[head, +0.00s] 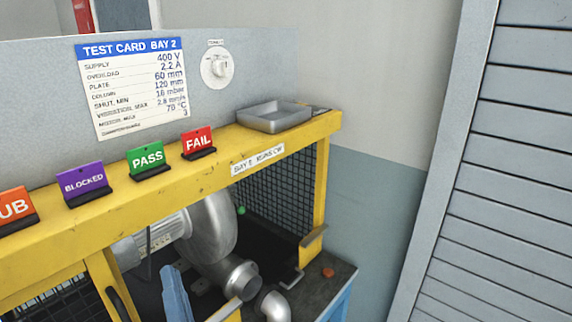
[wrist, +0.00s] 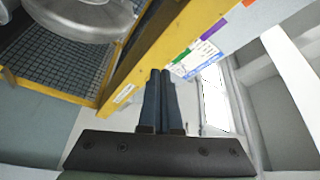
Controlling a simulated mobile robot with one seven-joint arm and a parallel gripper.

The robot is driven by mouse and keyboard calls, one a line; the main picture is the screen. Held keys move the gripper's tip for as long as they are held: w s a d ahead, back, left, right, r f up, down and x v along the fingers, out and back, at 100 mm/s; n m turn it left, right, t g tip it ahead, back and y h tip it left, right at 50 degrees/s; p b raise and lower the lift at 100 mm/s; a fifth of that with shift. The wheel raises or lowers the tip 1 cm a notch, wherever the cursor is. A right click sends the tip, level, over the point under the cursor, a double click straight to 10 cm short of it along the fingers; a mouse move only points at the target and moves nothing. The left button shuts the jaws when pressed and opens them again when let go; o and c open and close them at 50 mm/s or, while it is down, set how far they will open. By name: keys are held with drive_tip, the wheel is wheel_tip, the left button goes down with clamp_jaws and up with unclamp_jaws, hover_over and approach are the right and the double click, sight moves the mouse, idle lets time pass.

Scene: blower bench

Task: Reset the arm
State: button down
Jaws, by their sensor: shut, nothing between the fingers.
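My gripper (wrist: 160,74) shows in the wrist view, its two dark fingers side by side and closed, with nothing between them. The fingertips point toward the yellow frame (wrist: 150,62) of the bench; I cannot tell the exact gap to it. In the head view, a narrow blue tapered shape (head: 175,294) rises from the bottom edge in front of the blower; it may be my fingers, but I cannot tell for certain. The rest of my arm is not clearly visible there.
The yellow frame carries BLOCKED (head: 83,183), PASS (head: 147,159) and FAIL (head: 198,142) signs and a grey metal tray (head: 274,118). A metal blower (head: 210,235) sits inside, beside mesh. A test card (head: 133,88) and dial (head: 217,66) are behind. A slatted shutter (head: 510,190) stands right.

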drive_tip(key=w+d+r+n+t+h, duration=0.1)
drive_tip(key=d+r+n+t, duration=0.1)
drive_tip(key=r, duration=0.5)
drive_tip(key=w+d+r+n+t, duration=0.1)
drive_tip(key=d+r+n+t, duration=0.15)
drive_tip(key=r, duration=0.35)
drive_tip(key=s+d+r+n+t+h, duration=0.1)
drive_tip(key=s+d+r+h, duration=0.3)
drive_tip(key=r, duration=0.6)
drive_tip(key=s+d+r+n+t+h, duration=0.1)
drive_tip(key=s+d+r+t+h, duration=0.3)
drive_tip(key=d+r, duration=0.3)
wheel_tip(320, 180, up, 4)
drive_tip(key=shift+f+h, duration=0.25)
drive_tip(key=shift+h, duration=0.05)
